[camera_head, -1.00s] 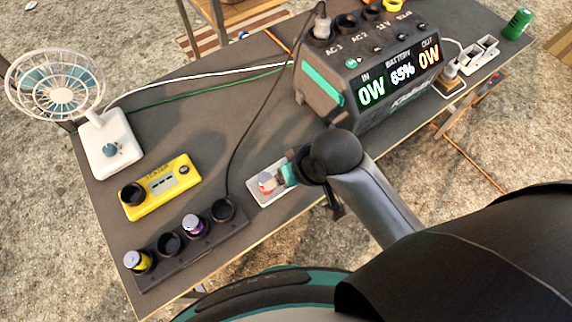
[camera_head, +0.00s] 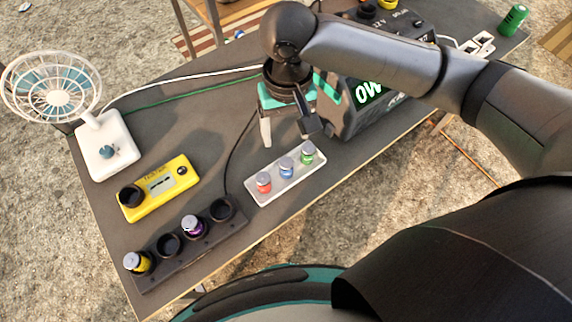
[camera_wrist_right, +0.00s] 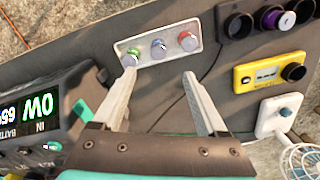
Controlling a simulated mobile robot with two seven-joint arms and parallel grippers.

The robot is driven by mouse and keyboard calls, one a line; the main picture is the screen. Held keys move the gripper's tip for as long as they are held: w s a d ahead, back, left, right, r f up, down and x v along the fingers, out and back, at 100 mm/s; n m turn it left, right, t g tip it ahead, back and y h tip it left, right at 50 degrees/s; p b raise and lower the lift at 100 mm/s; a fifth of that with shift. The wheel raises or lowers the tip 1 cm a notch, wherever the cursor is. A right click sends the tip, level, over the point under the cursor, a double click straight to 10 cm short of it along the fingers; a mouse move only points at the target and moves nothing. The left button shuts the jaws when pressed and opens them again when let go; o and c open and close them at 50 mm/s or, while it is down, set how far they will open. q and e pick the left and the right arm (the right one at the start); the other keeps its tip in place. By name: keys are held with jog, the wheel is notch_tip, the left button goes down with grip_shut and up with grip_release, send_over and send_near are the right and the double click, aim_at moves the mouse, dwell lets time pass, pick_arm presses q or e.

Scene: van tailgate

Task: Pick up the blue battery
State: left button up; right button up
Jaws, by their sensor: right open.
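The blue battery (camera_head: 286,166) stands upright in a white tray (camera_head: 289,184), between a red battery (camera_head: 263,182) and a green battery (camera_head: 307,152). In the right wrist view the blue battery (camera_wrist_right: 158,47) is beyond the fingertips, between the green (camera_wrist_right: 131,57) and red (camera_wrist_right: 187,40) ones. My right gripper (camera_head: 285,138) is open and empty, above and behind the tray. My left gripper is not seen.
A black power station (camera_head: 365,118) stands right of the gripper. A yellow tester (camera_head: 160,188) and a dark holder (camera_head: 185,250) with a yellow and a purple battery lie left. A white fan (camera_head: 104,145) stands further left. Cables cross the table.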

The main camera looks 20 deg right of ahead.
aim_at(286, 161)
notch_tip(286, 161, down, 10)
jog(key=b, duration=0.3)
jog(key=shift+d+b, duration=0.1)
jog(key=shift+b, duration=0.25)
jog(key=f, duration=0.1)
jog(key=f+b, duration=0.1)
jog(key=f, duration=0.1)
jog(key=f+b, duration=0.1)
jog(key=f, duration=0.1)
jog(key=shift+w, duration=0.25)
jog(key=shift+f, duration=0.1)
jog(key=c, duration=1.1)
jog(key=shift+c, duration=0.5)
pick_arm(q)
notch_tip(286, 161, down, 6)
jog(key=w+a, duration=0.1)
pick_arm(e)
grip_shut()
